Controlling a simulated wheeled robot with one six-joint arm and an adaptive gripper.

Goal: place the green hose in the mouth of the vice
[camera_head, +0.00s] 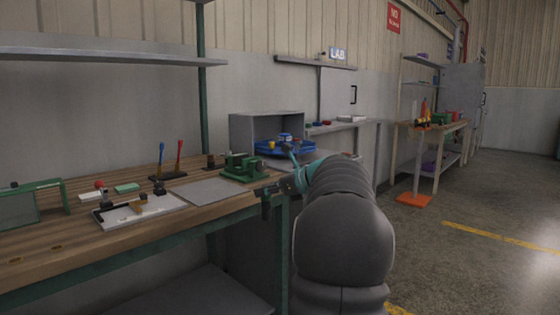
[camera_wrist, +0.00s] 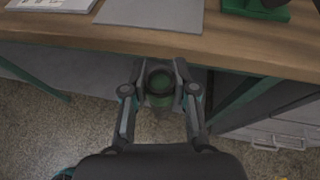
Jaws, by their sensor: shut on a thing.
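The green vice (camera_head: 242,167) stands on the workbench near its right end. Part of its green base (camera_wrist: 255,10) shows at the top right of the wrist view. My gripper (camera_head: 266,200) is at the bench's front edge, apart from the vice and in front of it. In the wrist view my gripper (camera_wrist: 159,72) is shut on a dark green round thing, the green hose (camera_wrist: 159,88), seen nearly end-on between the fingers. The hose's lower part is dim and hard to make out. In the head view I cannot make out the hose clearly.
The wooden bench top (camera_head: 60,242) has a grey plate (camera_head: 207,190) left of the vice. A white tray (camera_head: 138,210), red and blue upright tools and a green frame (camera_head: 38,205) lie further left. A blue tray (camera_head: 283,148) is behind. Open floor (camera_head: 480,265) lies to the right.

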